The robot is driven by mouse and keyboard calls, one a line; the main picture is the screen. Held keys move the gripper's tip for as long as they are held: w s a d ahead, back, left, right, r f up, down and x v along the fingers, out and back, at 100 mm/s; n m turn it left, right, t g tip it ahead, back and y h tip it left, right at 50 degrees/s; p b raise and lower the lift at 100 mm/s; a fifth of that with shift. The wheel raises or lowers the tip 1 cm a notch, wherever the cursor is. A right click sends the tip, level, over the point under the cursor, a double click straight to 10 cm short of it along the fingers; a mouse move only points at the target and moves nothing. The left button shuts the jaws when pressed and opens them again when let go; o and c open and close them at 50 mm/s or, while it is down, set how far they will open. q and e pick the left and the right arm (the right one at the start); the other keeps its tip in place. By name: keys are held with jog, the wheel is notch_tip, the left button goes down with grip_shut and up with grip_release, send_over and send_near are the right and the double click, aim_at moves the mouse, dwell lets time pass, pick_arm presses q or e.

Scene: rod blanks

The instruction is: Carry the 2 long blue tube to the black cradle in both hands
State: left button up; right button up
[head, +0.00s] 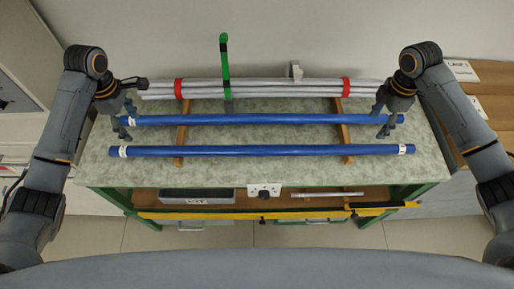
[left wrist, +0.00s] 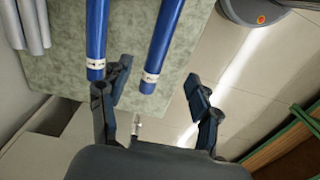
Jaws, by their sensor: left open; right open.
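Two long blue tubes lie parallel across the bench, the back tube (head: 260,119) and the front tube (head: 260,151). Each has white labels near its ends. My left gripper (head: 122,125) is open at the left end of the back tube. In the left wrist view my left gripper (left wrist: 160,92) has spread, empty fingers; the back tube (left wrist: 98,38) ends beside one finger and the front tube (left wrist: 163,42) ends between them in the picture. My right gripper (head: 382,123) is open near the back tube's right end. I cannot make out a black cradle.
Two wooden bars (head: 181,140) lie under the tubes. Grey tubes (head: 260,90) bundled with red bands lie at the back, near a green upright (head: 225,70). A shelf below the bench holds a grey tray (head: 197,196). The green-speckled bench top (head: 270,173) is clear in front.

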aim_at(147, 148)
pick_arm(q)
notch_tip(147, 148, down, 14)
jog(key=shift+s+d+r, duration=0.1)
jog(key=shift+r, duration=0.05)
pick_arm(e)
notch_tip(147, 148, down, 14)
jog(key=shift+s+d+r, duration=0.1)
pick_arm(q)
grip_shut()
pick_arm(e)
grip_shut()
jog(key=shift+r, duration=0.1)
